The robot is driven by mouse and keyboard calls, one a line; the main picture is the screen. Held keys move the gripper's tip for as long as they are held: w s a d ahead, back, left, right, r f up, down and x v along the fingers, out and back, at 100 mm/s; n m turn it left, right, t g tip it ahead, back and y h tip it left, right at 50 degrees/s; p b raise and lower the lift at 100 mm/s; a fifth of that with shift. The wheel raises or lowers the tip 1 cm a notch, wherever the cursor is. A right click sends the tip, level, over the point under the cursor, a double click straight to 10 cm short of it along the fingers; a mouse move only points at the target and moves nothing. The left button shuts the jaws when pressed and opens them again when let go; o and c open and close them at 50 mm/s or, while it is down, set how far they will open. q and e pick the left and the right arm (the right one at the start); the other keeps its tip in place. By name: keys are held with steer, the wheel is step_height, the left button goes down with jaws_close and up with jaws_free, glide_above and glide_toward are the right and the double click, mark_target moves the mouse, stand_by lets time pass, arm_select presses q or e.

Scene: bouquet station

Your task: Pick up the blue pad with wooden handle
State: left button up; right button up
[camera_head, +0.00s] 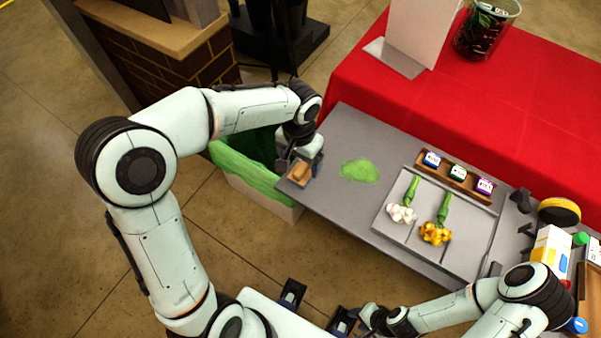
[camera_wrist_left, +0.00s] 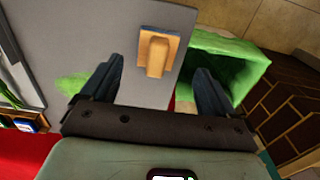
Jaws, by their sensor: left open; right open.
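The pad with the wooden handle (camera_head: 300,172) lies near the left end of the grey table mat, close to its edge. In the left wrist view the handle (camera_wrist_left: 156,55) stands up from a tan, squarish back; little blue shows. My left gripper (camera_head: 302,160) is directly over the pad. In the wrist view its fingers (camera_wrist_left: 158,85) are spread, with the handle lying ahead between them and nothing gripped. My right gripper (camera_head: 357,319) is low at the bottom of the head view, away from the pad, open and empty.
A green smear (camera_head: 360,171) lies right of the pad. A tray (camera_head: 463,250) holds white and yellow flowers, with a wooden rack (camera_head: 455,179) of small boxes behind. A green-lined bin (camera_head: 247,172) stands below the table's left edge. A red-covered table (camera_head: 480,95) is behind.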

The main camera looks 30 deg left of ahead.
mark_target(300, 169)
arm_select(q)
steer(key=f, duration=0.4)
steer(key=shift+s+d, duration=0.2)
steer(key=shift+f, duration=0.45)
steer(key=c, duration=1.2)
steer(key=shift+o, duration=0.2)
arm_select(e)
steer(key=shift+f, duration=0.15)
arm_select(q)
step_height(300, 169, up, 20)
steer(key=p, duration=0.2)
arm_select(e)
steer(key=r, duration=0.1)
steer(key=w+r, duration=0.1)
steer(key=r, duration=0.1)
steer(key=shift+w+r, duration=0.1)
steer(key=shift+w, duration=0.15)
